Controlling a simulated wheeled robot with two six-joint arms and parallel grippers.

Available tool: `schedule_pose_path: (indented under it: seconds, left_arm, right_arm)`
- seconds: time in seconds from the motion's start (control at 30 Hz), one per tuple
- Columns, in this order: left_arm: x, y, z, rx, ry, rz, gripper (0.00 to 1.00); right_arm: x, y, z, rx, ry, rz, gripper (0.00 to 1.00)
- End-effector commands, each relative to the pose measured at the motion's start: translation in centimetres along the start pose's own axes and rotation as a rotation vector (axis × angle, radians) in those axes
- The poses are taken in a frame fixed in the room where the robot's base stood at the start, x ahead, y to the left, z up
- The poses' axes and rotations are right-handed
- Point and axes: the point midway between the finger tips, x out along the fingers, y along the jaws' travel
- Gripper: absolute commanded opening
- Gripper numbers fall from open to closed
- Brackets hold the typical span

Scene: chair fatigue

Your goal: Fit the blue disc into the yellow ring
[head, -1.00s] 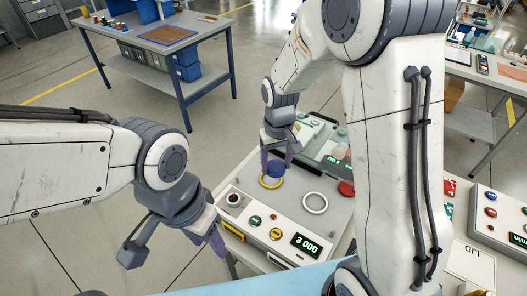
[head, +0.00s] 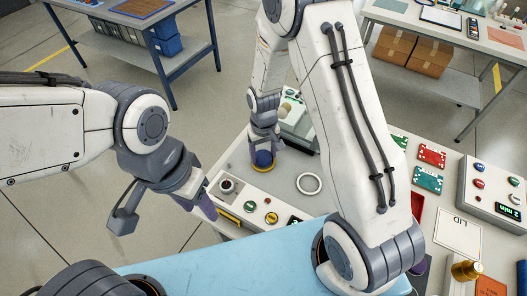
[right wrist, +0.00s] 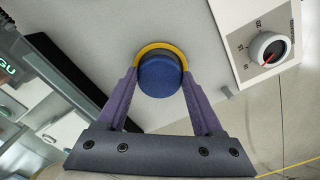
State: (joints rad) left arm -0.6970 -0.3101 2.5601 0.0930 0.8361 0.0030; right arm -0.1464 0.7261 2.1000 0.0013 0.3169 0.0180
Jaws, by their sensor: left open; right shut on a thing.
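My right gripper (head: 264,150) is shut on the blue disc (head: 263,159), a short blue cylinder, over the yellow ring (head: 262,170) on the grey panel. The right wrist view shows the blue disc (right wrist: 161,76) between the two purple fingers, with the yellow ring (right wrist: 160,47) showing as an arc around its far side. The disc looks lined up with the ring, but I cannot tell how deep it sits. The ring's near side is hidden in the wrist view. My left gripper (head: 202,205) is open and empty, left of the panel's control strip.
A button box (head: 491,195) and cards (head: 431,155) lie further right. A blue-legged table (head: 150,20) stands behind.

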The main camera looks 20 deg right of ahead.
Motion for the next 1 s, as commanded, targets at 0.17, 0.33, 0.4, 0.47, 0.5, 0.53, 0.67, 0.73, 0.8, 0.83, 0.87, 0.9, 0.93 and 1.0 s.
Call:
schedule_pose_path:
  seconds: [0.17, 0.33, 0.4, 0.47, 0.5, 0.53, 0.67, 0.73, 0.8, 0.83, 0.87, 0.9, 0.93, 1.0]
  left_arm:
    - [0.0, 0.0, 0.0, 0.000, 0.000, 0.000, 0.50]
    - [0.3, 0.0, 0.0, 0.000, 0.000, 0.000, 0.50]
    - [0.5, 0.0, 0.0, 0.000, 0.000, 0.000, 0.50]
    - [0.6, 0.0, 0.0, 0.000, 0.000, 0.000, 0.50]
    - [0.7, -0.1, 0.0, 0.000, 0.000, 0.000, 0.50]
    - [0.8, -0.1, 0.0, 0.000, 0.000, 0.000, 0.50]
    - [0.9, -0.1, 0.0, 0.000, 0.000, 0.000, 0.50]
    - [0.9, -0.1, 0.0, 0.001, 0.000, 0.000, 0.50]
    - [0.9, -0.1, 0.0, 0.001, 0.000, 0.000, 0.50]
    - [0.9, -0.1, 0.0, 0.000, 0.000, 0.000, 0.50]
    - [0.9, -0.1, 0.0, 0.000, 0.000, 0.000, 0.50]
    - [0.9, -0.1, 0.0, 0.001, 0.000, 0.000, 0.50]
    - [0.9, -0.1, 0.0, 0.001, 0.000, 0.000, 0.50]
    - [0.9, -0.1, 0.0, 0.001, 0.000, 0.000, 0.50]
  right_arm:
    - [0.1, -0.1, -0.1, -0.001, 0.003, 0.000, 0.01]
    - [0.4, -0.1, -0.1, -0.001, 0.002, 0.000, 0.01]
    - [0.7, -0.1, -0.1, -0.001, 0.002, 0.000, 0.01]
    - [0.8, -0.1, -0.1, -0.001, 0.002, 0.000, 0.01]
    - [0.9, 0.0, -0.1, -0.001, 0.002, 0.000, 0.01]
    - [1.0, 0.0, -0.1, -0.001, 0.002, 0.000, 0.01]
    - [1.3, 0.0, -0.1, -0.001, 0.002, 0.000, 0.01]
    - [1.3, 0.0, -0.1, -0.001, 0.002, 0.000, 0.01]
    - [1.3, 0.0, -0.1, -0.001, 0.002, 0.000, 0.91]
    - [1.3, 0.0, -0.1, -0.001, 0.001, 0.000, 0.98]
    - [1.3, 0.0, 0.0, 0.000, 0.001, 0.000, 0.98]
    - [1.3, 0.0, 0.0, 0.000, 0.001, 0.000, 0.98]
    - [1.3, 0.0, 0.0, 0.000, 0.000, 0.000, 0.98]
    - [1.4, 0.0, 0.0, 0.000, 0.000, 0.000, 0.98]
